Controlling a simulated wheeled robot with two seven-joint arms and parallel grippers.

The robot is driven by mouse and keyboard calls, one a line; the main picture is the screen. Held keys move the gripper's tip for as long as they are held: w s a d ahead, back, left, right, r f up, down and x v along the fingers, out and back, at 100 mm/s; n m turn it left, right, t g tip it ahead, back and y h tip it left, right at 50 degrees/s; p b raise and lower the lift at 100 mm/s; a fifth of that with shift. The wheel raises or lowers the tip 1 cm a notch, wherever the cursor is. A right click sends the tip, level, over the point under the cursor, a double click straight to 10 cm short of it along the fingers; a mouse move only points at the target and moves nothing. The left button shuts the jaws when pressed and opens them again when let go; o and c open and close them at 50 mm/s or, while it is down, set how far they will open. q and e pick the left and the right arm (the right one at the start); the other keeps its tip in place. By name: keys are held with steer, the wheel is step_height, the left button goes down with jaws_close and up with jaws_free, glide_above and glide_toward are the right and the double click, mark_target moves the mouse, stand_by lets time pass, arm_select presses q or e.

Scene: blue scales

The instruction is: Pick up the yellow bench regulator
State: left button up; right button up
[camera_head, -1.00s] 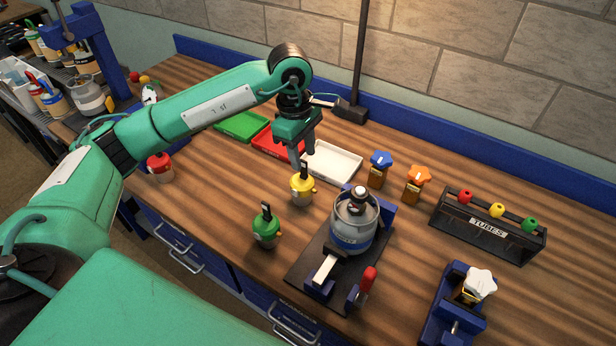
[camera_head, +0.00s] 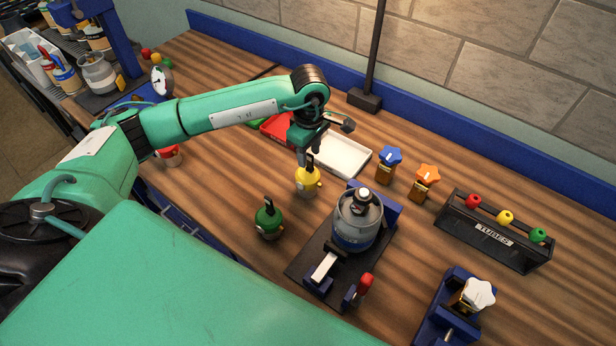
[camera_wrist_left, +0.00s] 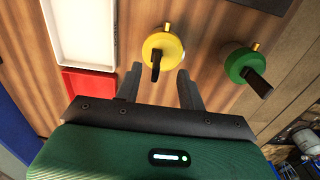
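The yellow bench regulator (camera_head: 308,180) stands upright on the wooden bench, with a yellow round top and a black lever. It also shows in the left wrist view (camera_wrist_left: 162,47), just beyond my fingertips. My left gripper (camera_head: 305,152) is right behind and above it in the head view. In the wrist view my left gripper (camera_wrist_left: 158,75) has its two fingers apart, with the black lever between their tips and the yellow top ahead. It is not closed on the regulator. My right gripper is not in view.
A green regulator (camera_head: 268,220) stands nearby, left of a grey canister (camera_head: 355,222) in a clamp fixture. A white tray (camera_head: 345,160) and a red tray (camera_head: 274,130) lie behind. Blue (camera_head: 388,165) and orange (camera_head: 425,182) knobbed regulators stand to the right.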

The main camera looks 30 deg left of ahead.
mark_target(310, 167)
arm_select(q)
steer(key=f+p, duration=0.1)
steer(key=f, duration=0.1)
steer(key=f+p, duration=0.1)
steer(key=f, duration=0.1)
steer(key=shift+w+p, duration=0.3)
steer(key=shift+f, duration=0.4)
steer(key=c, duration=0.8)
jaws_close()
